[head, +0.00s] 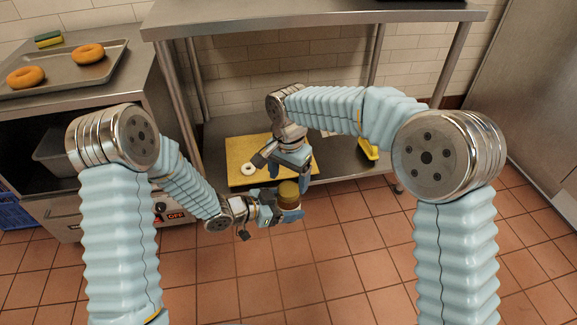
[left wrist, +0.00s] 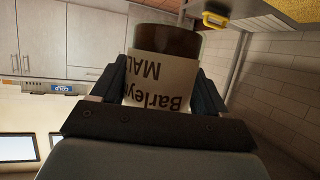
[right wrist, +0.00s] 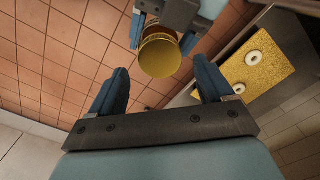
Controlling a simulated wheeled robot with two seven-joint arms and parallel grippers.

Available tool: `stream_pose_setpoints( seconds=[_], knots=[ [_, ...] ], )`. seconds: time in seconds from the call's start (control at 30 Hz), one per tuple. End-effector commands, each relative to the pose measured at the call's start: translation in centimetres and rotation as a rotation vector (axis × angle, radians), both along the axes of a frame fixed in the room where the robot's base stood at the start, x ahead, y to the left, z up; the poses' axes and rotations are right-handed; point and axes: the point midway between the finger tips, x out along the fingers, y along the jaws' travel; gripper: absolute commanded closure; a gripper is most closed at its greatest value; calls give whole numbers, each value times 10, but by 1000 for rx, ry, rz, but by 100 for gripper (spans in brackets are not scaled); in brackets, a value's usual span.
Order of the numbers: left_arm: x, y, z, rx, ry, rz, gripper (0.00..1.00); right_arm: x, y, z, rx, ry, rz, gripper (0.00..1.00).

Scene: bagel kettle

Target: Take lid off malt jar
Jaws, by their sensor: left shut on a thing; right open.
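The malt jar (head: 289,192) is brown with a gold lid (head: 289,185) on top. Its pale label reading "Barley MAL…" (left wrist: 155,82) shows in the left wrist view. My left gripper (head: 287,204) is shut around the jar's body and holds it in the air in front of the low shelf. My right gripper (head: 291,160) is open and empty, just above the jar and pointing down. In the right wrist view the round gold lid (right wrist: 160,56) lies ahead, between and beyond the open fingers, apart from them.
A yellow board (head: 241,178) with pale raw bagels (head: 248,169) lies on the low steel shelf (head: 335,168) behind the jar. A yellow object (head: 370,149) sits at the shelf's right. A tray (head: 100,72) with baked bagels is at the upper left. Tiled floor in front is clear.

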Motion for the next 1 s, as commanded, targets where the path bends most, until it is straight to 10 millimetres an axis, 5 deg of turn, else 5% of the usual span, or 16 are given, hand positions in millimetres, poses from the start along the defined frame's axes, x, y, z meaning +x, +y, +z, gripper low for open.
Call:
stream_pose_setpoints(
  seconds=[0.2, 0.53, 0.9, 1.0],
  knots=[
    [0, 0, 1, -1, -2, 0, 100, -1, 0, -27, 0, 1, 2, 19],
    [0, 0, 1, -1, -2, 0, 100, 0, 0, -32, 2, -1, 2, 19],
    [0, 0, 1, -1, -2, 0, 100, 0, 0, -32, 1, 0, 2, 75],
    [0, 0, 1, -1, -2, 0, 100, 0, 0, -32, 1, -1, 27, 78]
  ],
)
